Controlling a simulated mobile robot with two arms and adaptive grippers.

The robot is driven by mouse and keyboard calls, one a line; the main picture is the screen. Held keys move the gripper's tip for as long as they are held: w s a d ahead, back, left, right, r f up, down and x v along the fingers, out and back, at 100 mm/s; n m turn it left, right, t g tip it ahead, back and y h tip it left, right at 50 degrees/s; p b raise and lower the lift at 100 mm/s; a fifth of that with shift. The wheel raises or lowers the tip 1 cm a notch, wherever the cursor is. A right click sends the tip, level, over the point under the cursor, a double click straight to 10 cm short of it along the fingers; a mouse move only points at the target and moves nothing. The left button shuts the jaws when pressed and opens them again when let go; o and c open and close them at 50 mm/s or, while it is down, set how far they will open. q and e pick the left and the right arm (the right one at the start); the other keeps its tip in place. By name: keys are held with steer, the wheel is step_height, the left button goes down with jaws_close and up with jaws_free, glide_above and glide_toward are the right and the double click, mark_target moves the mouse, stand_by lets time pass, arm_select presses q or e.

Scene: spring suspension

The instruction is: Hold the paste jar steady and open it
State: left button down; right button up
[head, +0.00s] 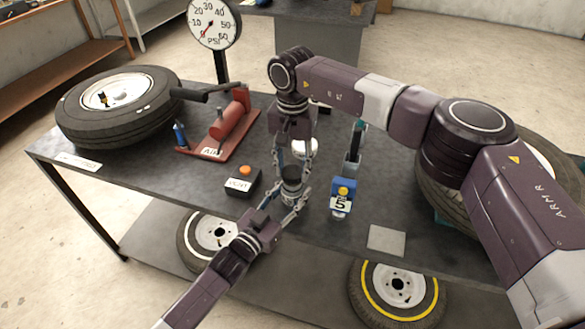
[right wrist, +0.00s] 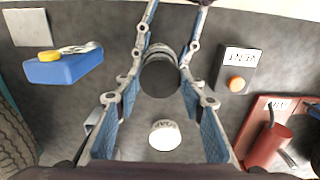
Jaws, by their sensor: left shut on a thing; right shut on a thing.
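The paste jar (head: 291,188) stands upright on the dark table, with a dark round lid (right wrist: 160,79) on top in the right wrist view. My left gripper (head: 289,197) reaches in from the front and is shut around the jar's body. My right gripper (head: 292,172) comes down from behind and above, shut on the lid, with a finger on each side. The fingers hide parts of the jar, and any gap between lid and body cannot be made out.
A round white labelled piece (right wrist: 163,135) lies just behind the jar. A red pump (head: 222,128) and a tyre (head: 118,106) stand further left. A grey plate (head: 386,240) lies front right.

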mark_target(293, 172)
arm_select(q)
steer(key=shift+r, duration=0.1)
arm_select(e)
steer(key=shift+r, duration=2.05)
arm_select(q)
steer(key=c, duration=1.1)
jaws_free()
